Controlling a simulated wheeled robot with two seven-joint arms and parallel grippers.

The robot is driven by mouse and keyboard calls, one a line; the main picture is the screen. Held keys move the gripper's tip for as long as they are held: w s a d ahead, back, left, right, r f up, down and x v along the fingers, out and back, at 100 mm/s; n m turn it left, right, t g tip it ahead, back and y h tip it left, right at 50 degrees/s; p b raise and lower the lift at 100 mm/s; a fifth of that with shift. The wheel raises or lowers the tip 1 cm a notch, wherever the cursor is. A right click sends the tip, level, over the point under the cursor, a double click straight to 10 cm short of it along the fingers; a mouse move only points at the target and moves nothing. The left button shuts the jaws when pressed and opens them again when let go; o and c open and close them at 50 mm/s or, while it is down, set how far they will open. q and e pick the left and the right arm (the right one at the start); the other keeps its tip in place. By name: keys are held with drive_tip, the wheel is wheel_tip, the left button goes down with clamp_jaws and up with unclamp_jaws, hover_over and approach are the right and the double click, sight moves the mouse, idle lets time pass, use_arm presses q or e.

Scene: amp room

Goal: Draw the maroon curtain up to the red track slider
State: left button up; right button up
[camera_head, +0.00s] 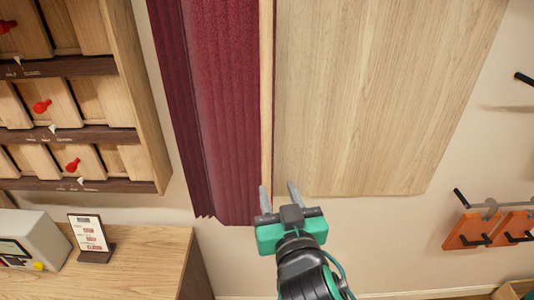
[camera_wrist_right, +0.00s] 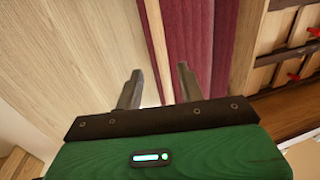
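The maroon curtain (camera_head: 225,110) hangs in folds in the upper middle of the head view. It also shows in the wrist view (camera_wrist_right: 190,40). A pale wooden strip (camera_head: 267,80) runs along the curtain's right edge and shows in the wrist view too (camera_wrist_right: 155,40). My right gripper (camera_head: 278,187) is open, with its fingers spread near the strip's lower part. In the wrist view the strip passes between the fingertips (camera_wrist_right: 160,70); contact cannot be told. I cannot make out a red track slider. My left gripper is not in view.
A large wooden panel (camera_head: 375,90) is right of the strip. A wooden rack (camera_head: 120,100) with red knobs is at the left, above a wooden counter (camera_head: 150,262) with a grey device (camera_head: 35,240) and a small sign (camera_head: 88,233). Orange brackets (camera_head: 470,232) are at the right.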

sight(267, 159)
drive_tip(key=w+p, duration=0.1)
drive_tip(key=w, duration=0.2)
drive_tip(key=w+a+p, duration=0.1)
drive_tip(key=w, duration=0.3)
drive_tip(key=w+a+p, duration=0.1)
drive_tip(key=w+p, duration=0.1)
drive_tip(key=w, duration=0.1)
drive_tip(key=shift+w+a+r, duration=0.1)
drive_tip(key=shift+w, duration=0.9)
drive_tip(key=shift+a, duration=0.1)
clamp_jaws()
